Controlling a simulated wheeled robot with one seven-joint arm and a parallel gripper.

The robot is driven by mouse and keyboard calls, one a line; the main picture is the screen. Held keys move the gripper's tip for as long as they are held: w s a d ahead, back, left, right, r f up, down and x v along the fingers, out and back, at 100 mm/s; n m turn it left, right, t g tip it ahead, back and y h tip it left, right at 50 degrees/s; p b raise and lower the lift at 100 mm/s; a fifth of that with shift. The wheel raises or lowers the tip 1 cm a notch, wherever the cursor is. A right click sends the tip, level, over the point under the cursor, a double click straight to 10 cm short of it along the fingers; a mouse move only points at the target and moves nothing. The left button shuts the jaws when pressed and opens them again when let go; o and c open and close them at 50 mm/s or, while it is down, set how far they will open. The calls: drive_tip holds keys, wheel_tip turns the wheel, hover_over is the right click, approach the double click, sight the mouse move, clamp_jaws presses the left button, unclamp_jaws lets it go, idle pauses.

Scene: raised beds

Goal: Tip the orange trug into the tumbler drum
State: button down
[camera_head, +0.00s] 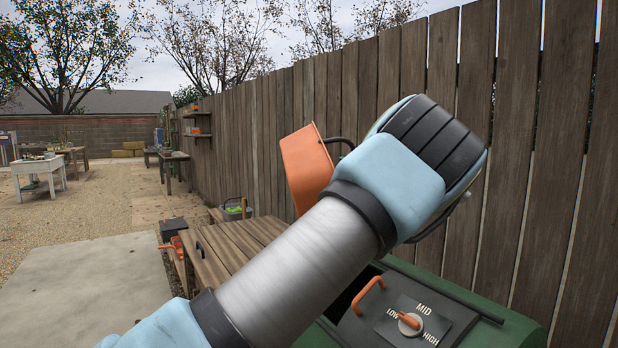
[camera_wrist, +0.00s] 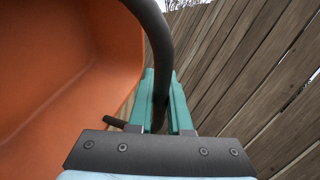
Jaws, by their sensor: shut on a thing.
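The orange trug (camera_head: 305,167) is held up in the air, tilted, above the green tumbler drum (camera_head: 505,329). Its inside fills the left of the wrist view (camera_wrist: 62,75), and the part I see there looks bare. My gripper (camera_wrist: 161,100) is shut on the trug's dark handle (camera_wrist: 158,35), which runs between the teal fingers. In the head view my arm hides the fingers and part of the trug. The drum stands at the lower right with a dark opening (camera_head: 352,296), partly behind my arm. A dark lid panel with an orange handle (camera_head: 368,295) is beside the opening.
A dial (camera_head: 409,323) marked LOW, MID and HIGH sits on the dark panel. A tall wooden fence (camera_head: 520,150) runs close behind the drum. A wooden bench (camera_head: 232,248) stands left of it. The paving (camera_head: 85,290) at the left is clear.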

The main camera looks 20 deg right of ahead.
wheel_tip(320, 180, up, 18)
drive_tip(key=p, duration=1)
wheel_tip(320, 180, up, 2)
drive_tip(key=n+g, duration=0.1)
drive_tip(key=n, duration=0.1)
drive_tip(key=n+p, duration=0.1)
drive_tip(key=n, duration=0.2)
drive_tip(key=shift+r+g, duration=0.15)
drive_tip(key=shift+g, duration=0.25)
drive_tip(key=shift+r+n+g+h, duration=0.15)
drive_tip(key=shift+r+n+g, duration=0.4)
drive_tip(key=shift+n, duration=0.6)
drive_tip(key=shift+r+n+g+h, duration=0.15)
drive_tip(key=shift+r+n+g, duration=0.1)
drive_tip(key=shift+r+n, duration=0.7)
drive_tip(key=shift+f+n, duration=0.2)
drive_tip(key=shift+n, duration=0.1)
